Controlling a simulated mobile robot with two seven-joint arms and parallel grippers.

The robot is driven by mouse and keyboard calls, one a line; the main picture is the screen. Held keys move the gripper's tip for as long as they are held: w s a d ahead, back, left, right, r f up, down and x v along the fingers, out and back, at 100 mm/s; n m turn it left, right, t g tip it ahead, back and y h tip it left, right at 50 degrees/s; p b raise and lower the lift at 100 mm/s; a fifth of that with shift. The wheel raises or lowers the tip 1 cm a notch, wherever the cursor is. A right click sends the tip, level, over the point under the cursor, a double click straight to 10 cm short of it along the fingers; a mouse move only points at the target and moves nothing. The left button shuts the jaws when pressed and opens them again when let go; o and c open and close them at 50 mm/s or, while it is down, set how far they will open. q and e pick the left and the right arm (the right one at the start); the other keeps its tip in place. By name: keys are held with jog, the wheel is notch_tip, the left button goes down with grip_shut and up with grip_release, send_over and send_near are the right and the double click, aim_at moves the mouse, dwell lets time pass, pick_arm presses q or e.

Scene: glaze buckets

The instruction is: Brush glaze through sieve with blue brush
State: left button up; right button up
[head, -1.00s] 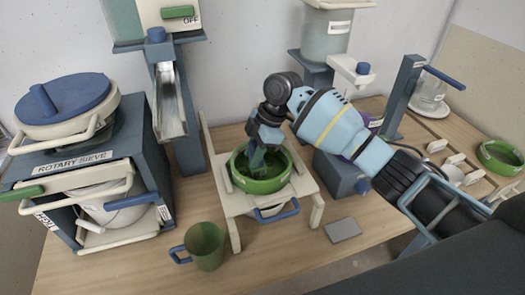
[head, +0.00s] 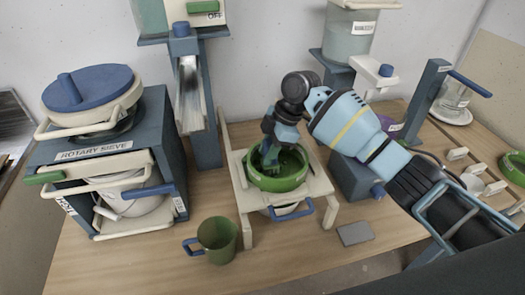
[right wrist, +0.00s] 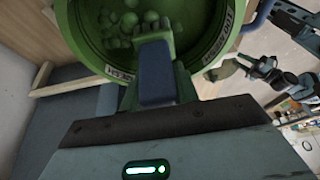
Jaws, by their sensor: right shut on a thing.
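The green sieve (head: 280,183) sits in a cream wooden stand (head: 242,197). A pale bucket with a blue handle (head: 291,214) shows partly beneath it. My right gripper (head: 270,152) reaches down into the sieve, shut on the blue brush. Green glaze lumps (right wrist: 126,20) lie there beside the brush. Whether the bristles touch the mesh is hard to tell. My left gripper is not in view.
A green jug (head: 217,240) stands in front of the stand, with a grey slab (head: 354,233) to the right. The rotary sieve cabinet (head: 100,160) fills the left. A chute (head: 191,95) rises behind. The front table between cabinet and jug is clear.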

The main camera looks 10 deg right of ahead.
jog(key=shift+d+f, duration=0.2)
jog(key=shift+d, duration=0.35)
jog(key=shift+d+f, duration=0.2)
jog(key=shift+d, duration=0.35)
notch_tip(320, 180, up, 8)
jog(key=shift+w+f, duration=0.1)
jog(key=shift+a+r, duration=0.1)
jog(key=shift+r, duration=0.85)
